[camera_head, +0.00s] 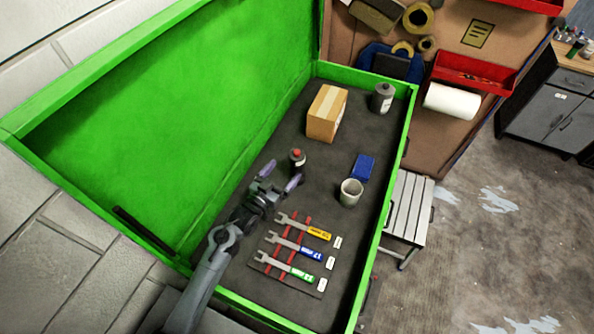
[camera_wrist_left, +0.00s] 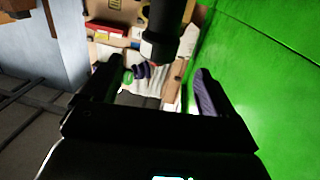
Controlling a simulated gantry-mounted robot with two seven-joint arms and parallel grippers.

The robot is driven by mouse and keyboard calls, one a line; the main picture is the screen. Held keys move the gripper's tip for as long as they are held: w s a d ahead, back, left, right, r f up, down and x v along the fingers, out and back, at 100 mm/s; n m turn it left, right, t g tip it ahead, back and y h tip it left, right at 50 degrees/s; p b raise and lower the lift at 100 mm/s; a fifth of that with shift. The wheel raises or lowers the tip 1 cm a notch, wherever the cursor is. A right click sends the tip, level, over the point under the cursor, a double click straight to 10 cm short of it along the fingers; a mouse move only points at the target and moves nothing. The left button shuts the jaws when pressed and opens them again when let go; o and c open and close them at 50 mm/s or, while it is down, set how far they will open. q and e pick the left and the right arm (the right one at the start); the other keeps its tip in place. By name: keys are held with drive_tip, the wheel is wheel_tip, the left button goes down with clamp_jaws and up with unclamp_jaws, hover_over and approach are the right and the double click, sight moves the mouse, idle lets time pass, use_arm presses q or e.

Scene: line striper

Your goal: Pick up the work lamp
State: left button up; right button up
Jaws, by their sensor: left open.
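A small dark cylinder with a red top (camera_head: 297,160), which looks like the work lamp, stands upright on the dark floor of the green box (camera_head: 397,165). My left gripper (camera_head: 279,180) is open and empty, just on the near side of it. In the left wrist view a dark cylinder with a paler band (camera_wrist_left: 158,42), probably the same thing, shows beyond and between the spread fingers (camera_wrist_left: 152,92). I cannot tell whether a finger touches it. My right gripper is in neither view.
A cardboard box (camera_head: 326,114) and a grey canister (camera_head: 382,98) stand farther back. A blue box (camera_head: 363,168) and a pale cup (camera_head: 351,192) stand to the right. Several wrenches (camera_head: 295,242) lie in front. The raised green lid (camera_head: 170,110) walls the left side.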

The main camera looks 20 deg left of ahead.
sight(292, 162)
use_arm(q)
drive_tip(key=b+x, duration=0.2)
drive_tip(key=x, duration=0.1)
drive_tip(key=shift+w+f, duration=0.15)
drive_tip(key=shift+w, duration=0.25)
drive_tip(key=shift+w+d+b, duration=0.2)
drive_tip(key=shift+w+b, duration=0.35)
drive_tip(key=shift+w, duration=0.1)
drive_tip(key=b+x, duration=0.3)
drive_tip(key=shift+w+d, duration=0.1)
drive_tip(key=shift+w+d+b, duration=0.15)
drive_tip(key=shift+w+b, duration=0.45)
drive_tip(key=shift+w, duration=0.05)
drive_tip(key=shift+w+r, duration=0.2)
drive_tip(key=shift+r, duration=0.05)
drive_tip(key=c, duration=1.6)
clamp_jaws()
